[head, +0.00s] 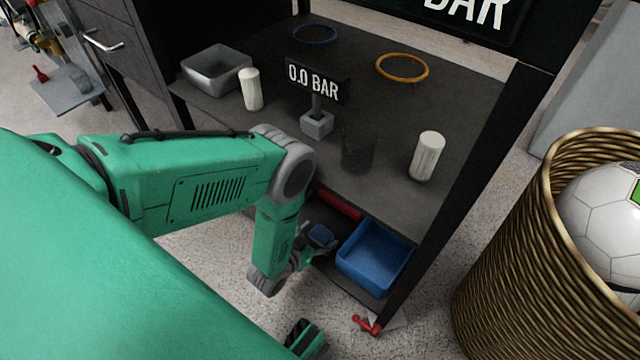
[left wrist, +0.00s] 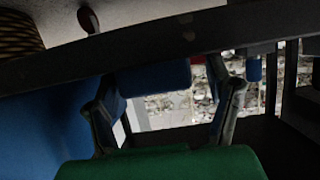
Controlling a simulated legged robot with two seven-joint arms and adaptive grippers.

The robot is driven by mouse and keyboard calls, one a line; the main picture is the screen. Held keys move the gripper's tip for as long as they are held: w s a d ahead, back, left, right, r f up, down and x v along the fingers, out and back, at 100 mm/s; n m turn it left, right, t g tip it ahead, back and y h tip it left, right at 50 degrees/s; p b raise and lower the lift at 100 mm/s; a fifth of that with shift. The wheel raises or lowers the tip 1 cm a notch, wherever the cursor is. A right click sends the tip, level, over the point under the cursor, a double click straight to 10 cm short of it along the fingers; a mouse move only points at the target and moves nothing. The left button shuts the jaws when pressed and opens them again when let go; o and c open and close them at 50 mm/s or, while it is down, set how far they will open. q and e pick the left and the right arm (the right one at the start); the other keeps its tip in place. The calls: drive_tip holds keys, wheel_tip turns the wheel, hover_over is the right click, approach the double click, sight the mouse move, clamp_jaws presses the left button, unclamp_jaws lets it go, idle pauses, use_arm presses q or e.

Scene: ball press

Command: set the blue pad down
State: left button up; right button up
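The blue pad (head: 320,235) shows in the head view at the left end of the lower shelf, left of the blue tray. My left gripper (head: 312,254) is at the pad, low in front of the shelf, and partly hides it. In the left wrist view a blue block that looks like the pad (left wrist: 155,78) lies between the spread fingers of my left gripper (left wrist: 168,105). A lit gap shows between the block and the right finger, so the gripper looks open. A dark bar hides part of the block.
The blue tray (head: 375,256) fills the right of the lower shelf, with a red cylinder (head: 338,204) behind it. The dark upper shelf (head: 290,140) overhangs my gripper closely. A wicker basket (head: 540,250) with a ball stands at right. A red item (head: 366,325) lies near the shelf foot.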

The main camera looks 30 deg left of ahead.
use_arm(q)
drive_tip(key=shift+d+r, duration=0.25)
drive_tip(key=shift+d, duration=0.05)
drive_tip(key=p+v, duration=0.5)
drive_tip(key=v, duration=0.7)
drive_tip(key=shift+f, duration=0.1)
